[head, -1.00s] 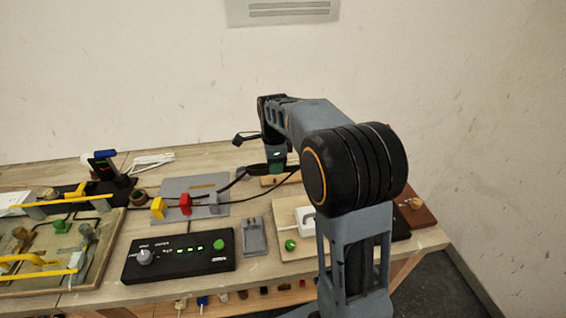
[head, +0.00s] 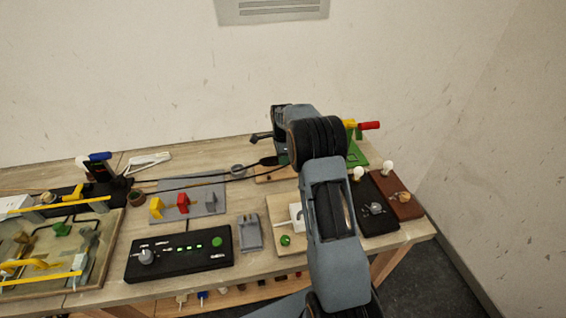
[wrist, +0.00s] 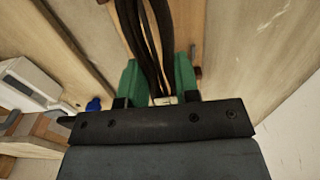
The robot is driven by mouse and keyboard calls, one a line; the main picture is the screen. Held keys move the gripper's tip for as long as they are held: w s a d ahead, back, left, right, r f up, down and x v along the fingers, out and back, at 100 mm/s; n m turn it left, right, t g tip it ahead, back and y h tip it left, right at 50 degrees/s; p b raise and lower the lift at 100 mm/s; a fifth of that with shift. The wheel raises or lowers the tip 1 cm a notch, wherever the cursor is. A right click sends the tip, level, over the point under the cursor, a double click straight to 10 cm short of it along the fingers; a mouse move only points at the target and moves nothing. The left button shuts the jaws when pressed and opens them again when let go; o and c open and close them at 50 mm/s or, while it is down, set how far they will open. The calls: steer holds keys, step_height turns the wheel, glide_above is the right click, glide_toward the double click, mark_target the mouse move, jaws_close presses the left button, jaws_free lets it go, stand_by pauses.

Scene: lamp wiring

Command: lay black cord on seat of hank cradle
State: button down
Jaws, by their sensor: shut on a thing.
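In the wrist view my gripper (wrist: 158,82) has its green fingers on both sides of the black cord (wrist: 148,40). Several dark strands of it run between them and away toward the top of the picture. In the head view the black cord (head: 267,161) stretches from the left of the bench to behind my arm, where the fingers are hidden. A low wooden base (head: 276,174) shows partly beside my arm. I cannot tell whether it is the hank cradle, and no cradle seat is clearly visible.
A grey plate (head: 205,206) with yellow and red clips lies left of the arm. A black control box (head: 180,256) and grey holder (head: 249,233) stand in front. A green stand (head: 356,157) and bulb bases (head: 376,207) are at right. The wall is close behind.

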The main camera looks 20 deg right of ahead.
steer(key=shift+w+d+f, duration=0.15)
steer(key=shift+f, duration=0.15)
steer(key=shift+f+p, duration=0.65)
steer(key=shift+f, duration=0.75)
